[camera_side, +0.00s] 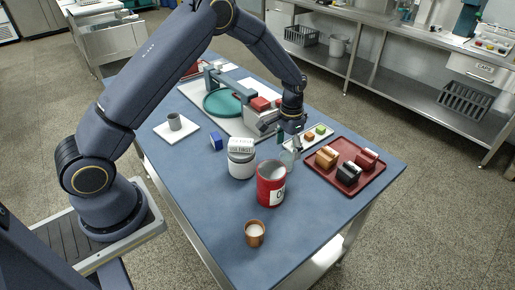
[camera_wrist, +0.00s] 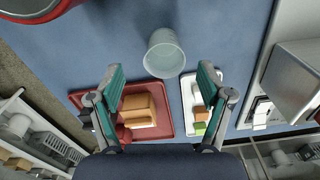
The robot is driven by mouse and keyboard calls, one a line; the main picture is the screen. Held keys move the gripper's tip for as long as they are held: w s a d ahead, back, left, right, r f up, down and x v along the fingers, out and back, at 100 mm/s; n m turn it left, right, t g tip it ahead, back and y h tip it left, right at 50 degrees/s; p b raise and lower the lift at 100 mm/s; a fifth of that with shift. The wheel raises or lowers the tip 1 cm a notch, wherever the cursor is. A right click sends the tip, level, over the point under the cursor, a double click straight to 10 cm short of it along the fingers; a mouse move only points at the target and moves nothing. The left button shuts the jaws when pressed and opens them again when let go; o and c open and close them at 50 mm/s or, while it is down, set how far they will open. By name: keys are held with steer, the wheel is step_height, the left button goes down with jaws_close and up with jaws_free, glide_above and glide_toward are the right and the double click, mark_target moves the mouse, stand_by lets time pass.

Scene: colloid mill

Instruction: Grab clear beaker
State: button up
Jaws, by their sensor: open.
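The clear beaker (camera_wrist: 164,55) stands on the blue table in the wrist view, ahead of and between my fingertips. In the side view the beaker (camera_side: 287,158) is faint, just below my gripper and partly covered by it. My gripper (camera_wrist: 160,76) is open, with its two green-padded fingers spread wide to either side of the beaker's line. Nothing is held between them. In the side view my gripper (camera_side: 290,143) points down over the table, close to the beaker.
A red can (camera_side: 270,184) and a white jar (camera_side: 241,163) stand near the beaker. A dark red tray (camera_side: 341,182) with several blocks lies to its right, and a small white tray (camera_wrist: 187,112) close by. A copper cup (camera_side: 255,233) stands at the front. The grey mill (camera_wrist: 292,78) is alongside.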

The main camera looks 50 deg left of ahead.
mark_target(287, 157)
steer(key=f, duration=0.5)
steer(key=shift+w+a+f, duration=0.1)
steer(key=shift+w+a, duration=0.15)
steer(key=shift+w, duration=0.1)
steer(key=shift+c, duration=0.2)
steer(key=c, duration=1.2)
steer(key=shift+c, duration=0.2)
